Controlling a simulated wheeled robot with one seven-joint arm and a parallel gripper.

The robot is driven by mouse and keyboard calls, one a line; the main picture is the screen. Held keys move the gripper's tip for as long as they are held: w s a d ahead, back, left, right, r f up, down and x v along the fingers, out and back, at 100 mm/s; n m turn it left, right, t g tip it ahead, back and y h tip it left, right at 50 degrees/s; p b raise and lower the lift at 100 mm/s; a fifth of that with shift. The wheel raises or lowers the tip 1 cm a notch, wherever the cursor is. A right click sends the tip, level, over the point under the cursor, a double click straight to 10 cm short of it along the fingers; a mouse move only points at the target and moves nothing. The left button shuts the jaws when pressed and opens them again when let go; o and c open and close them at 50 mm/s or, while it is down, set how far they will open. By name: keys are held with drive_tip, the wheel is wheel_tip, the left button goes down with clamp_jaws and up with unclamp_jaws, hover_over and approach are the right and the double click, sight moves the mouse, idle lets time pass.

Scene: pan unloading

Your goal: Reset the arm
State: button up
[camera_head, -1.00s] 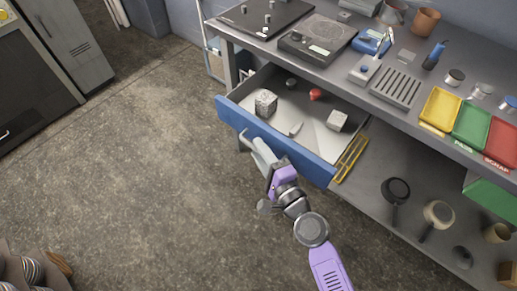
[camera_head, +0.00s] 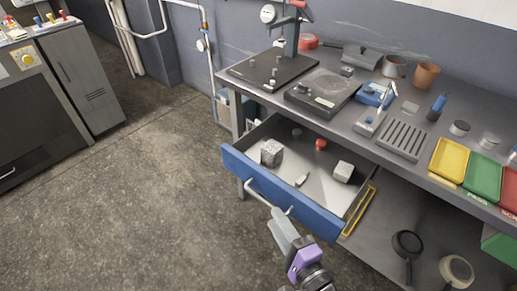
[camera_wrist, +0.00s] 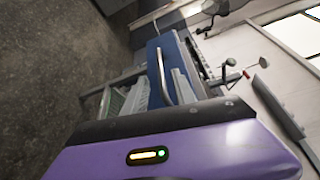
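The blue-fronted drawer (camera_head: 318,218) under the workbench is pulled open. Its pale bar handle (camera_head: 262,197) runs along the front. My gripper (camera_head: 277,214) is in front of the drawer, close to the handle's right part. In the wrist view, the gripper's grey fingers (camera_wrist: 160,92) stand apart, with the handle (camera_wrist: 162,72) showing between them and beyond. The gripper looks open and holds nothing. I cannot tell whether a finger touches the handle. The lower arm is cut off by the head view's bottom edge.
The drawer holds a grey textured cube (camera_head: 271,152), a white block (camera_head: 343,171) and a red piece (camera_head: 320,144). The workbench carries devices and yellow (camera_head: 449,160) and green (camera_head: 483,177) trays. Pans (camera_head: 407,243) lie on the lower shelf. Floor (camera_head: 130,200) at left is clear.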

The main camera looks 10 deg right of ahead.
drive_tip(key=s+d+f+n+g+h, duration=0.1)
drive_tip(key=s+d+n+h, duration=0.2)
drive_tip(key=s, duration=0.6)
drive_tip(key=s+d+n+g+h, duration=0.15)
drive_tip(key=s+n, duration=0.25)
drive_tip(key=s, duration=0.4)
drive_tip(key=s+d+r+n, duration=0.3)
drive_tip(key=s+r+n, duration=0.6)
drive_tip(key=s, duration=0.3)
drive_tip(key=shift+n+t+p, duration=0.35)
drive_tip(key=shift+n+p, duration=0.05)
drive_tip(key=shift+n, duration=0.3)
